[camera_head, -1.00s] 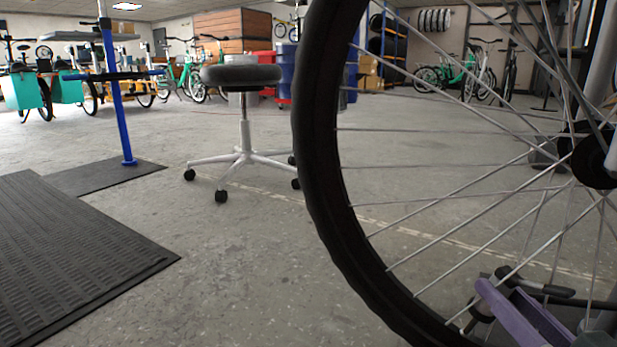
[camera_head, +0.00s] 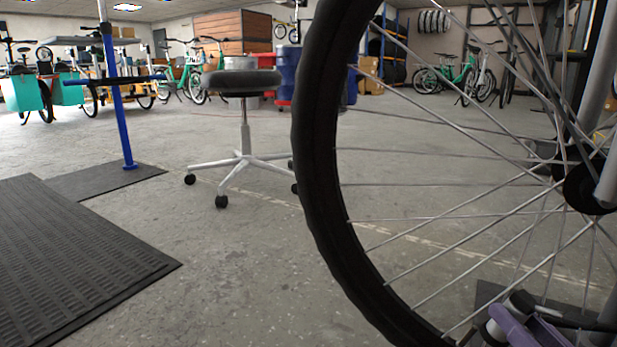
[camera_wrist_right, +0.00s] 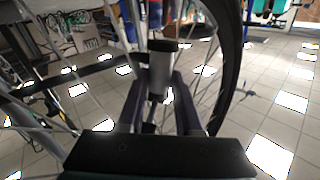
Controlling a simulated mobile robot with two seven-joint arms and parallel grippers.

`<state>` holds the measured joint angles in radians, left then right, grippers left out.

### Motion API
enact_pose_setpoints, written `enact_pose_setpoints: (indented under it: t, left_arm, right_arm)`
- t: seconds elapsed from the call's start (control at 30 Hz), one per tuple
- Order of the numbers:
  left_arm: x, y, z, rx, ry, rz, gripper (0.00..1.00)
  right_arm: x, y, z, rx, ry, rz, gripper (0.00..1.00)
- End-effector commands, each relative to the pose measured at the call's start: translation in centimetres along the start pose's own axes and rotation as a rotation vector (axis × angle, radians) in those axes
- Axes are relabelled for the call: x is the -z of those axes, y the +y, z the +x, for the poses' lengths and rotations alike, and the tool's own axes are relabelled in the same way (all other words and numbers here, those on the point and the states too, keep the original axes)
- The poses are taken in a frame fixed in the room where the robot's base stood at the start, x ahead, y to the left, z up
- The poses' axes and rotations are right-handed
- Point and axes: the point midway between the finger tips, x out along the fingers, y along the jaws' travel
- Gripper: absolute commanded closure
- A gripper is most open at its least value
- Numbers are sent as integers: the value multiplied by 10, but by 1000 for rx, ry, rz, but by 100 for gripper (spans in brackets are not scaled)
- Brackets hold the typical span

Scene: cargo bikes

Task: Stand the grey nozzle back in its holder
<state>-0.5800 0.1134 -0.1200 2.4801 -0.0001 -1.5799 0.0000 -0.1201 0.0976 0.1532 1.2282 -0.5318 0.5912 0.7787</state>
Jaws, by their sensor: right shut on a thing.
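My right gripper (camera_head: 512,322) shows at the bottom right of the head view, partly cut off by the lower edge. Its purple fingers are beside a small black and grey part behind the wheel's spokes. In the right wrist view the dark fingers (camera_wrist_right: 160,88) are closed on a grey cylinder with a black top, which I take to be the grey nozzle (camera_wrist_right: 159,72). It appears roughly upright between them. I cannot make out the holder in either view. My left gripper is not in view.
A large spoked bike wheel (camera_head: 318,190) stands close in front, with spokes across the right side. A stool (camera_head: 242,84) stands behind it. A black mat (camera_head: 80,260) lies at left, near a blue stand (camera_head: 122,125). Open concrete floor lies between.

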Motion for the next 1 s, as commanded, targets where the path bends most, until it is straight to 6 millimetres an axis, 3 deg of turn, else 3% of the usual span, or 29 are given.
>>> enact_pose_setpoints:
  t: [0.7,1.0]
  left_arm:
    - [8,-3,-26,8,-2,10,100]
    - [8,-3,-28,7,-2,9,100]
  right_arm:
    - [5,-1,-80,0,0,1,100]
    - [5,-1,-95,1,3,-1,100]
